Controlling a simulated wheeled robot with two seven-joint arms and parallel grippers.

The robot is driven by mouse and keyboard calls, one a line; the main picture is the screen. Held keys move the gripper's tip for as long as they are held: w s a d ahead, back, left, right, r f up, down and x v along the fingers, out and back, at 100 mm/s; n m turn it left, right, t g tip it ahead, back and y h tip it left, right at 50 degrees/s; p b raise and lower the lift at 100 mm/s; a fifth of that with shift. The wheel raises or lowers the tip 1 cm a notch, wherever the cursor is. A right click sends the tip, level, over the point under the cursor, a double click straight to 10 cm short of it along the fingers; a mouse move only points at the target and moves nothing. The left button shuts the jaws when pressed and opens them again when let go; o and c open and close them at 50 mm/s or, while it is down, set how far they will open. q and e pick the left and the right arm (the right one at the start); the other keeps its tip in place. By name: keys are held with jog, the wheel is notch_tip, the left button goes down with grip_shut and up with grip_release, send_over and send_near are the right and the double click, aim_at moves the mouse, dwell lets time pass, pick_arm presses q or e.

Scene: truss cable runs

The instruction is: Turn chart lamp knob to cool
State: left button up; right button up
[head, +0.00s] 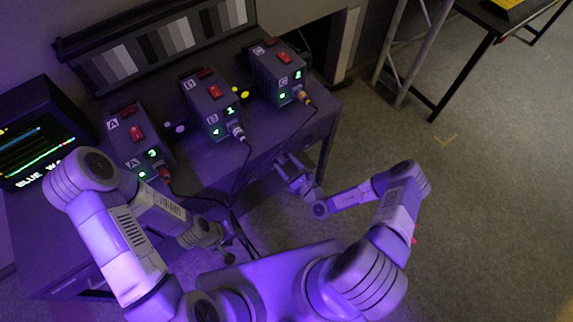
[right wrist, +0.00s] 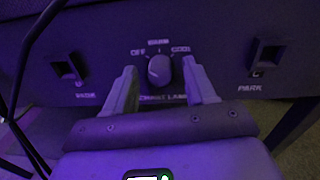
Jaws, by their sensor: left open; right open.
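The chart lamp knob (right wrist: 159,69) is a round grey knob on the dark panel, with OFF to its left, a label above that I read as WARM, and one to its right that I read as COOL. Its pointer seems to face up, though the picture is dim. My right gripper (right wrist: 160,80) is open, its fingers on either side of the knob with visible gaps. In the head view my right gripper (head: 284,164) is at the desk's front edge; the knob cannot be made out there. My left gripper (head: 228,246) is open and empty, low before the desk.
A slot marked PARK (right wrist: 267,60) is right of the knob and a similar slot (right wrist: 68,69) left. Boxes A (head: 135,135), B (head: 210,103) and C (head: 277,72) stand on the desk with cables hanging over its front. A monitor (head: 40,130) stands left.

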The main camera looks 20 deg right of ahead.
grip_shut()
jog(key=shift+m, duration=0.3)
jog(key=m+p, duration=0.1)
jog(key=m, duration=0.2)
jog(key=shift+m, duration=0.4)
jog(key=m, duration=0.5)
jog(key=shift+f+m, duration=0.1)
jog(key=shift+m, duration=0.2)
jog(key=m, duration=0.5)
jog(key=shift+f+m+t, duration=0.1)
jog(key=shift+m+t, duration=0.2)
jog(key=shift+m+h+b, duration=0.3)
jog(key=shift+m+b, duration=0.2)
jog(key=shift+m, duration=1.9)
